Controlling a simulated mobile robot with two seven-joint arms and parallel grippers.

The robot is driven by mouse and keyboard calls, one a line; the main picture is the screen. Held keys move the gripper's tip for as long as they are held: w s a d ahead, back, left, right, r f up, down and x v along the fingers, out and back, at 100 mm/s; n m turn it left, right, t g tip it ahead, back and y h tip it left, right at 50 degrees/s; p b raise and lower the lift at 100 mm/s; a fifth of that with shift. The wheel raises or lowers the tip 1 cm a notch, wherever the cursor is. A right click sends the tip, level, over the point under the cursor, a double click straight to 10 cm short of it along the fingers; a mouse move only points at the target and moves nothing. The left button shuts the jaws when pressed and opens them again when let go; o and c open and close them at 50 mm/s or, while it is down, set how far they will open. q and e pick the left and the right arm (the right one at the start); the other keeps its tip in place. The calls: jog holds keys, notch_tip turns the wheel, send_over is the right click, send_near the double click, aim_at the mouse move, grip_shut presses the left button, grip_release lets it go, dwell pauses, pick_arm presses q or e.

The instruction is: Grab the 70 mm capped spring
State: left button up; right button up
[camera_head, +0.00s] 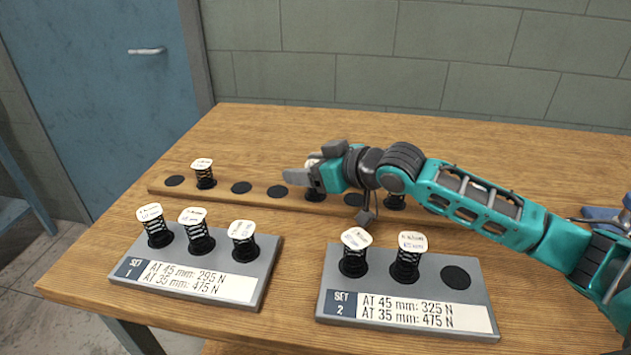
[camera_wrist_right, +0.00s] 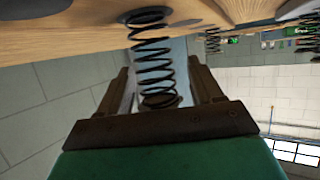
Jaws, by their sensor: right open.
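Capped black coil springs stand upright in the head view; their cap lettering is too small to read, so I cannot tell which is 70 mm. My right gripper (camera_head: 308,175) is open at the wooden strip (camera_head: 220,195), around one spring, whose pale cap (camera_head: 314,160) is mostly hidden by the fingers. In the right wrist view, this spring (camera_wrist_right: 152,60) stands between the two open fingers (camera_wrist_right: 160,82). Whether a finger touches it I cannot tell. My left gripper is not in view.
The strip has several empty dark spots, including one (camera_head: 241,187) left of the gripper. In front, the SET 1 block (camera_head: 265,262) holds three springs. The SET 2 block (camera_head: 481,285) holds two, with an empty spot (camera_head: 455,277). Bare wooden table (camera_head: 270,130) lies behind the strip.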

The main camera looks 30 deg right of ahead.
jog(key=shift+c, duration=0.5)
jog(key=c, duration=1)
jog(key=shift+o, duration=0.2)
